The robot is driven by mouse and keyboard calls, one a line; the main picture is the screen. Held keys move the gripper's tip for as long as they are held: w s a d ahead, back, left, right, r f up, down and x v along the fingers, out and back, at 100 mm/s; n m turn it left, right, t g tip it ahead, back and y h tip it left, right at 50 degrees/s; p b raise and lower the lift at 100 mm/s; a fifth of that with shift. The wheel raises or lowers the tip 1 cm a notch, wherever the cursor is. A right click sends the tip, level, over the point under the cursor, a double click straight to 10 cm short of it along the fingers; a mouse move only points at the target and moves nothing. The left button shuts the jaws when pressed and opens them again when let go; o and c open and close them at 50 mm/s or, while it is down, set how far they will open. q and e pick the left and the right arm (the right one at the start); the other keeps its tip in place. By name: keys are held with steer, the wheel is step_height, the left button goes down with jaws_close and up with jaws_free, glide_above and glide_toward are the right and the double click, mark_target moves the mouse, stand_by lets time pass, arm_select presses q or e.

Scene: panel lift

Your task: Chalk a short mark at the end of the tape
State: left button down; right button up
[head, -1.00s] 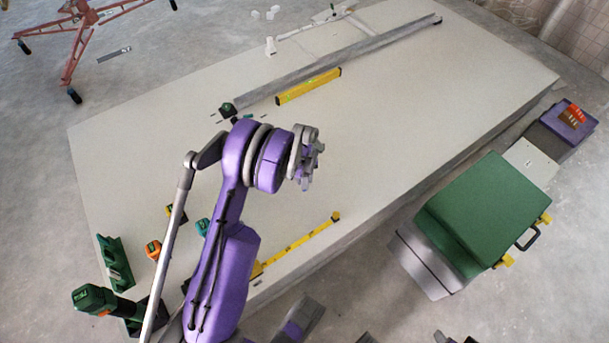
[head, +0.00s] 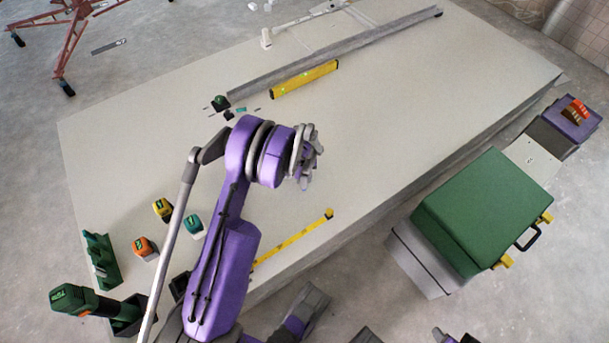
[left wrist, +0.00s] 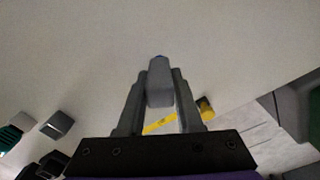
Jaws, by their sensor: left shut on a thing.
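A yellow tape (head: 292,239) lies extended along the near edge of the board (head: 400,120). Its free end is toward the right, and its other end is hidden behind my left arm. In the left wrist view the tape (left wrist: 160,123) passes behind the fingers, its dark-tipped end (left wrist: 205,107) just right of them. My left gripper (head: 308,165) is over the board, up and left of the tape's end in the head view. In the wrist view it is shut on a grey block-like holder with a small blue tip, likely the chalk (left wrist: 159,82). I see no mark at the tape's end. My right gripper is not identifiable.
Orange (head: 145,247), yellow (head: 162,208) and teal (head: 193,224) tools stand at the board's left, near a green rack (head: 101,260) and a drill (head: 85,300). A yellow level (head: 305,79) and long rail (head: 340,50) lie farther back. A green case (head: 483,210) stands off the right edge.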

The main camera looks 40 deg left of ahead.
arm_select(q)
steer(key=shift+f, duration=0.55)
steer(key=shift+f+b, duration=0.6)
steer(key=shift+b, duration=0.1)
stand_by(1.5)
steer(key=shift+d, duration=0.15)
steer(key=shift+s+d, duration=0.25)
steer(key=shift+d, duration=0.55)
steer(key=shift+d, duration=0.1)
steer(key=shift+s+d, duration=0.3)
steer(key=shift+d, duration=0.6)
steer(key=shift+s+d, duration=0.25)
steer(key=shift+d, duration=0.65)
steer(key=shift+d, duration=0.15)
steer(key=shift+s+d, duration=0.3)
steer(key=shift+d, duration=0.35)
steer(key=shift+d, duration=0.1)
